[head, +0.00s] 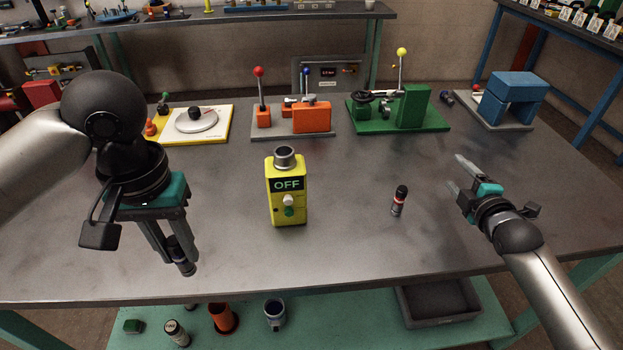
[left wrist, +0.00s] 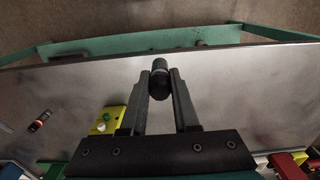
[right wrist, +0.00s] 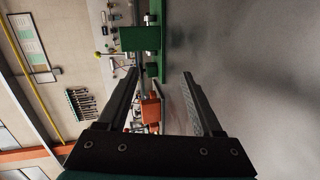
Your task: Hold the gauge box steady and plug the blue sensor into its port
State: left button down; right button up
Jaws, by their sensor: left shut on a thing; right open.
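The yellow gauge box (head: 286,201) stands upright near the middle of the table, with a dark display reading OFF. A grey round port (head: 284,157) opens upward on its top. My left gripper (head: 178,252) points down, left of the box and nearer the front edge. It is shut on a dark cylindrical sensor (head: 185,266) with a faint bluish band; the sensor also shows between the fingers in the left wrist view (left wrist: 160,82). The box (left wrist: 108,121) is partly hidden there by a finger. My right gripper (head: 457,173) is open and empty, right of the box.
Fixtures line the back: a yellow-white board (head: 212,137), an orange unit (head: 312,117), a green unit (head: 414,106) and a blue block (head: 517,96). The table front is mostly clear.

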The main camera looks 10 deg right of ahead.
jog(key=a+r+n+t+y, duration=0.1)
jog(key=a+r+n+y, duration=0.1)
jog(key=a+n, duration=0.5)
jog(key=a+r+n+y, duration=0.2)
jog(key=a+r+n, duration=0.15)
jog(key=a, duration=0.55)
jog(key=n+y, duration=0.4)
jog(key=n, duration=1)
send_near(284, 149)
jog(key=x, duration=1.1)
jog(key=shift+w+a+r, duration=0.15)
jog(key=shift+w+a, duration=0.05)
jog(key=shift+w, duration=0.1)
grip_shut()
